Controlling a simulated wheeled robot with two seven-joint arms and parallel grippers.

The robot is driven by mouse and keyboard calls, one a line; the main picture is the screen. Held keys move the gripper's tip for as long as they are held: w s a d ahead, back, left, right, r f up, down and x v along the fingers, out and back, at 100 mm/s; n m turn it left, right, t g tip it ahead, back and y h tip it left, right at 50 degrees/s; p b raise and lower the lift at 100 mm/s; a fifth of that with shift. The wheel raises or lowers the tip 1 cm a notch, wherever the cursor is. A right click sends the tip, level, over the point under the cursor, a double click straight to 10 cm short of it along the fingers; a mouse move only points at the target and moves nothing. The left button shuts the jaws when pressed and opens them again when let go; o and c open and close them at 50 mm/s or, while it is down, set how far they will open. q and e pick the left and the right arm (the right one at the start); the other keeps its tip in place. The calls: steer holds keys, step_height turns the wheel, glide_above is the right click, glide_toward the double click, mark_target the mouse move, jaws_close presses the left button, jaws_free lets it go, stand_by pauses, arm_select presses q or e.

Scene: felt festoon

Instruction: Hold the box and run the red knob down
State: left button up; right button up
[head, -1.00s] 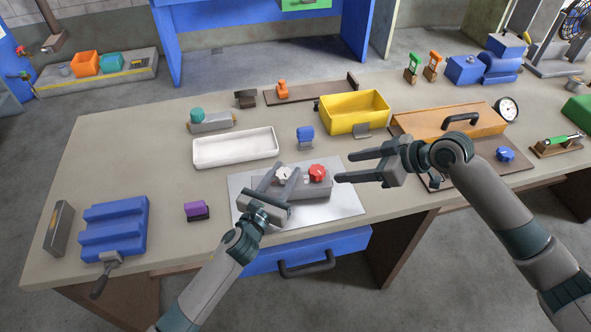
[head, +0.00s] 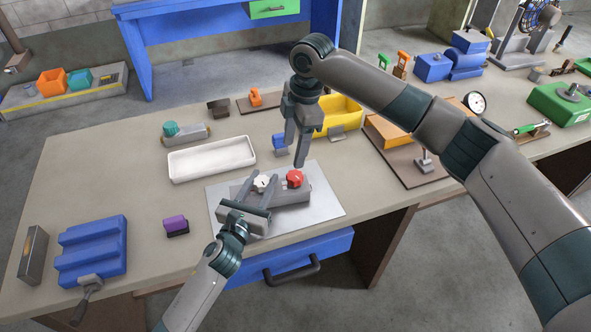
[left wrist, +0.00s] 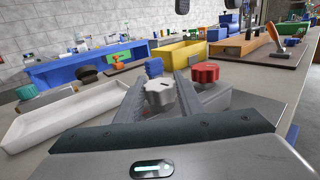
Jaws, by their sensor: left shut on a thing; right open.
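The grey box (head: 290,197) lies on a pale metal plate (head: 325,207) near the bench's front edge. It carries a white knob (head: 262,182) on the left and a red knob (head: 294,178) on the right.
A white tray (head: 212,158) lies behind the box. A blue block (head: 280,142) and a yellow bin (head: 343,115) stand close behind my right gripper. A purple block (head: 176,225) sits left of the plate. A blue drawer (head: 290,260) is below the bench edge.

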mark_target(296, 175)
steer(key=shift+w+d+r+n+h, duration=0.15)
steer(key=shift+r+n+h, duration=0.2)
steer(key=shift+r, duration=0.3)
steer(key=shift+w+r+n+h, duration=0.15)
steer(key=shift+r+h, duration=0.3)
steer(key=shift+r, duration=0.15)
steer(key=shift+f, duration=0.1)
step_height(296, 175, down, 12)
steer(key=shift+r, duration=0.1)
steer(key=c, duration=1.1)
